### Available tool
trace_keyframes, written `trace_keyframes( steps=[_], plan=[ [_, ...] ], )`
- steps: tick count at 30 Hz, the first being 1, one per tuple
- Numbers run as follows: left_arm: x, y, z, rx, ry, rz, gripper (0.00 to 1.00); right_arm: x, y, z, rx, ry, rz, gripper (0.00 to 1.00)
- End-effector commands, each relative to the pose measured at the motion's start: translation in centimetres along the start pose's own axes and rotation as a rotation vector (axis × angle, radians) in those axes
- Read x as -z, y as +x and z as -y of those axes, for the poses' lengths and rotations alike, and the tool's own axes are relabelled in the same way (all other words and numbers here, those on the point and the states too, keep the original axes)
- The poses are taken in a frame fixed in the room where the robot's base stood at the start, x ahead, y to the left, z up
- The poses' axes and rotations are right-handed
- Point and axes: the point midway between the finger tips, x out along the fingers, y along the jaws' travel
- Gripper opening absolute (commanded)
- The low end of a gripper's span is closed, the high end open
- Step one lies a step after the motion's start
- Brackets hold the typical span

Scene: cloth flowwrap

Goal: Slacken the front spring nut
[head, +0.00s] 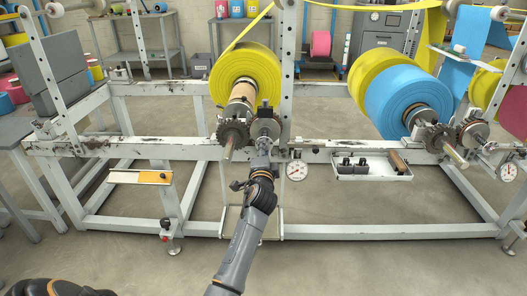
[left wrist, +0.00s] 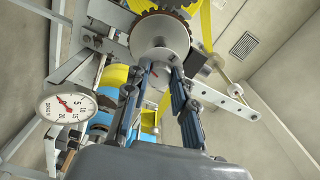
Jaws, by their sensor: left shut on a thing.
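My left gripper (head: 263,146) reaches up from below to the brake parts on the front end of the yellow roll's shaft. In the left wrist view the two fingers (left wrist: 163,68) close in at the lower part of a round silver disc (left wrist: 160,35), with a dark toothed wheel (left wrist: 165,8) behind it. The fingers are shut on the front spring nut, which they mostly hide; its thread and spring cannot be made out. In the head view the same metal disc (head: 266,128) shows just above the gripper.
The yellow roll (head: 246,72) hangs behind the brake. A dial gauge (head: 297,170) is close right of the gripper, beside the upright post (head: 287,90). A tray (head: 372,173) and a blue roll (head: 408,95) are further right. The floor in front is clear.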

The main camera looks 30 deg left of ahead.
Motion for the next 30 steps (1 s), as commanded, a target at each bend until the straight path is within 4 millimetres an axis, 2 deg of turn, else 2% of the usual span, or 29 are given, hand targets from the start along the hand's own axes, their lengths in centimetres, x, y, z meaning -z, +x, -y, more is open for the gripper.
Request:
trace_keyframes(
  steps=[9, 10, 13, 23, 26, 30],
  plan=[
    [-0.1, 0.0, -0.2, -0.004, 0.000, 0.002, 0.00, 0.0, 0.0, 0.0, 0.000, 0.000, -0.001, 0.40],
    [-0.1, 0.0, -0.2, -0.004, 0.000, 0.002, 0.27, 0.0, 0.0, 0.0, 0.000, 0.000, -0.001, 0.40],
    [-0.1, 0.0, -0.2, -0.004, 0.000, 0.002, 0.48, 0.0, 0.0, 0.0, 0.000, 0.000, -0.001, 0.40],
    [0.0, -0.1, -0.1, -0.001, 0.000, 0.000, 0.48, 0.0, 0.0, 0.1, 0.002, 0.000, 0.000, 0.40],
    [0.0, -0.8, -0.1, -0.002, 0.000, 0.001, 0.48, 0.0, 0.0, 0.1, 0.002, 0.001, 0.000, 0.40],
    [0.0, -3.1, -0.2, -0.002, 0.000, -0.001, 0.48, 0.0, 0.0, 0.1, 0.001, 0.000, 0.000, 0.40]
  ],
)
